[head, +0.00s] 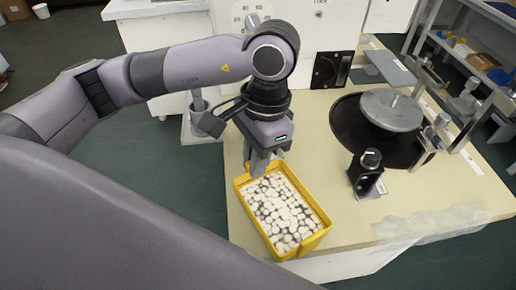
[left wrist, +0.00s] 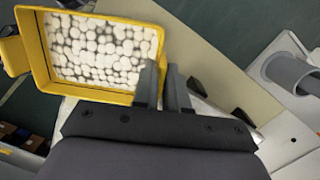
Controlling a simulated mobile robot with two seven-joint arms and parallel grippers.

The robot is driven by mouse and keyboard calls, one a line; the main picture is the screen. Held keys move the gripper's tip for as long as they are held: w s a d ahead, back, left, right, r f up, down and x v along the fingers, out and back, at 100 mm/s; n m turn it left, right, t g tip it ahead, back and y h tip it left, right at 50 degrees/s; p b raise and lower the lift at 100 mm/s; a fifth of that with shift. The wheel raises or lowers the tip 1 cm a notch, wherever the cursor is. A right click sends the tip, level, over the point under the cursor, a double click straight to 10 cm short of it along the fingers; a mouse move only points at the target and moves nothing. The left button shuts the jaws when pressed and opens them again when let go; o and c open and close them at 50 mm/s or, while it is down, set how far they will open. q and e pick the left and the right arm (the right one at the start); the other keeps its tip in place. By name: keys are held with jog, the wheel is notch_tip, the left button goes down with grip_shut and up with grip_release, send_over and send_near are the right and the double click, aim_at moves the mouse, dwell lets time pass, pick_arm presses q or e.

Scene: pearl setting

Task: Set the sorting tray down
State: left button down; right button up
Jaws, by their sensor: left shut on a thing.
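The sorting tray (head: 303,246) is yellow, rectangular and filled with white pebble-like pieces. In the head view it is at the front left part of the cream worktop, looking level. My left gripper (head: 259,163) points down at its far end, shut on the rim. In the left wrist view the tray (left wrist: 92,94) is at upper left, beside the two fingers (left wrist: 166,88); the exact grip is partly hidden. I cannot tell whether the tray's underside touches the worktop. My right gripper is not in view.
The cream worktop (head: 345,215) has free room right of the tray. A black device (head: 368,175) stands there, with a dark round base and grey disc (head: 392,110) behind it. Clear plastic film (head: 435,222) lies along the front edge. A white machine (head: 310,30) stands behind.

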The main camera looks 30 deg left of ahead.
aim_at(256, 181)
pick_arm(q)
jog(key=shift+f+b, duration=0.65)
jog(key=shift+f, duration=2.1)
jog(key=shift+f+b, duration=0.6)
jog(key=shift+b, duration=0.2)
jog(key=c, duration=1.1)
grip_release()
jog(key=shift+w+d+r+b, duration=0.1)
jog(key=shift+w+r+b, duration=0.05)
jog(key=shift+r, duration=1.05)
jog(key=shift+w+d+r+b, duration=0.1)
jog(key=shift+w+r+b, duration=0.1)
jog(key=shift+r, duration=1)
jog(key=shift+w+r+b, duration=0.1)
jog(key=shift+w+r, duration=0.05)
jog(key=shift+r, duration=1.05)
jog(key=shift+s, duration=0.1)
